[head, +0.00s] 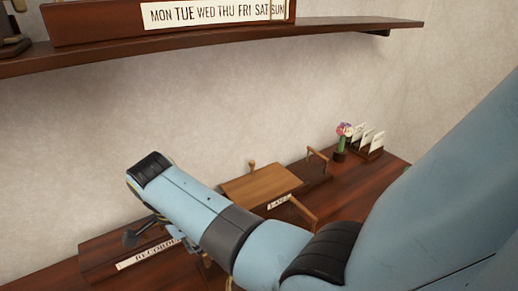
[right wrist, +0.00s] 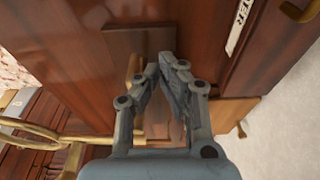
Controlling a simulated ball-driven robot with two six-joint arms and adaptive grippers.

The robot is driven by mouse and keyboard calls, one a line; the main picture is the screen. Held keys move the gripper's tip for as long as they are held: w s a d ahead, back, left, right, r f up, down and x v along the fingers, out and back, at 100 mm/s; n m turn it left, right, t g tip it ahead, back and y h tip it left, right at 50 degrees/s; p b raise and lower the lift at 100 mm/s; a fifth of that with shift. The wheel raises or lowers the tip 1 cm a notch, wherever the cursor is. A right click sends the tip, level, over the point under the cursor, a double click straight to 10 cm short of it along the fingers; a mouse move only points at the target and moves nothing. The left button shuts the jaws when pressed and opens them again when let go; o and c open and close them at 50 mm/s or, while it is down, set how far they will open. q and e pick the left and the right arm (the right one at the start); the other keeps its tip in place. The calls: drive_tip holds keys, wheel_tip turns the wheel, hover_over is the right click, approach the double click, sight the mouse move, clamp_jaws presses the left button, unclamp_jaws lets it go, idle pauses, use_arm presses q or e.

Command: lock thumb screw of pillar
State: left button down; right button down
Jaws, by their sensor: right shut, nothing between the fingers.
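My right gripper (right wrist: 160,64) is shut and empty in the right wrist view, its fingertips close together in front of a brown wooden panel (right wrist: 140,38). A small brass piece (right wrist: 133,66) shows just left of the fingertips, partly hidden by them; I cannot tell if it is the thumb screw or if the fingers touch it. A curved brass bar (right wrist: 40,132) runs at the lower left. No pillar is clearly recognisable in either view. In the head view my right arm hides most of the right hand. My left gripper is not in view.
In the head view, a wooden box (head: 262,184), a flower pot (head: 340,156) and a card holder (head: 370,152) stand on the dark wooden surface. A labelled board (head: 100,262) lies at left. A shelf (head: 345,30) with a weekday box (head: 100,22) crosses above.

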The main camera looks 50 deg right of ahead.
drive_tip(key=shift+s+a+r+p, duration=0.1)
drive_tip(key=shift+s+a+p, duration=0.1)
drive_tip(key=shift+s+p, duration=0.4)
drive_tip(key=shift+s+a+p, duration=0.15)
drive_tip(key=shift+s+p, duration=0.4)
drive_tip(key=shift+p, duration=0.05)
drive_tip(key=shift+s+a+p, duration=0.2)
drive_tip(key=shift+s+p, duration=0.55)
drive_tip(key=shift+s, duration=0.2)
drive_tip(key=r+p, duration=0.1)
drive_tip(key=w+r+p, duration=0.1)
drive_tip(key=shift+d+r, duration=0.1)
drive_tip(key=shift+r, duration=0.25)
drive_tip(key=shift+s+p, duration=0.15)
drive_tip(key=shift+p, duration=0.2)
